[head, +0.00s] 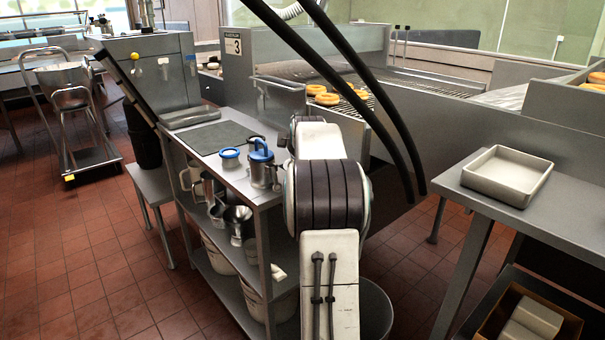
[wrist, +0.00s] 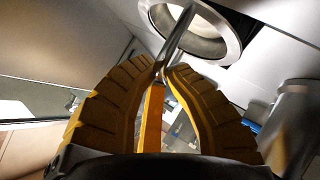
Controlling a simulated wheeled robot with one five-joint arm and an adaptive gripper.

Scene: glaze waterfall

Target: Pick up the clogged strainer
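In the wrist view, the two ribbed yellow fingers of my gripper (wrist: 164,72) bow inward and their tips come together on a thin metal handle. An orange bar (wrist: 152,118), seemingly the grip end of this handle, runs back between the fingers. The metal shaft (wrist: 178,38), which I take for the strainer's, leads up past a round metal rim (wrist: 232,42). I cannot tell whether the rim belongs to the strainer or lies behind it. In the head view my arm hides the gripper, and I cannot make out the strainer.
A metal cart (head: 265,198) carries a blue-lidded jug (head: 262,172), a small blue-topped container (head: 230,160) and a dark mat (head: 215,137). Metal pitchers and white buckets sit on its lower shelves. A fryer (head: 250,70) with doughnuts stands behind. An empty tray (head: 507,185) sits at right. Tiled floor is open at left.

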